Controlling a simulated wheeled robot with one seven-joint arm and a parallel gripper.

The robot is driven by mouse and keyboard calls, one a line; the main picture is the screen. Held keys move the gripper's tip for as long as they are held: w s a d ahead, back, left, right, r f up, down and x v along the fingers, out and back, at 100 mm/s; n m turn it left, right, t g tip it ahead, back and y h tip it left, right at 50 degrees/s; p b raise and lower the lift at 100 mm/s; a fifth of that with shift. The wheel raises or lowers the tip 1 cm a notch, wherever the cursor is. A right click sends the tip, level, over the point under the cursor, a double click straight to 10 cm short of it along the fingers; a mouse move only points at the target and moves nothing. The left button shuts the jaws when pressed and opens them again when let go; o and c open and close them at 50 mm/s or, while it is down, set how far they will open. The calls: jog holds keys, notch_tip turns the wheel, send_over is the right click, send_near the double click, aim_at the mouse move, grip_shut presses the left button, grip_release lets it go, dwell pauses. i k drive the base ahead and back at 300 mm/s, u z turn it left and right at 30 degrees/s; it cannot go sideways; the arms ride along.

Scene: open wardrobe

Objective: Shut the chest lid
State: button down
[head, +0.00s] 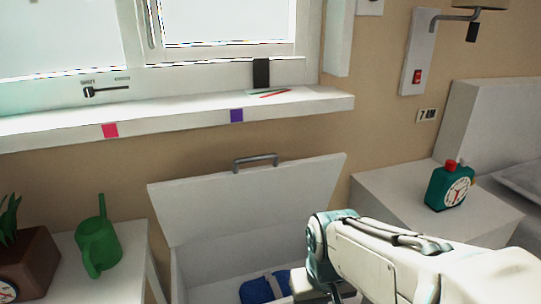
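The white chest lid (250,205) stands open, tilted up and back under the window sill. A grey bar handle (255,162) is at its top edge. The white chest (205,275) is open below it, with a blue folded item (263,288) inside; its front is cut off by the frame. My arm reaches in from the right, and its end is over the chest's right side, in front of and below the lid, apart from the handle. Only dark parts of my gripper (342,292) show at the bottom edge; the fingertips are hidden or out of frame.
A white table at left holds a green watering can (98,240) and a brown planter (28,262). A white cabinet (390,195) at right bears a teal clock (449,188). The window sill (180,118) juts out above the lid.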

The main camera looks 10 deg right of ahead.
aim_at(203, 208)
jog(key=u, duration=1.5)
jog(key=k, duration=0.7)
jog(key=z, duration=1.2)
jog(key=i, duration=1)
jog(key=u, duration=0.05)
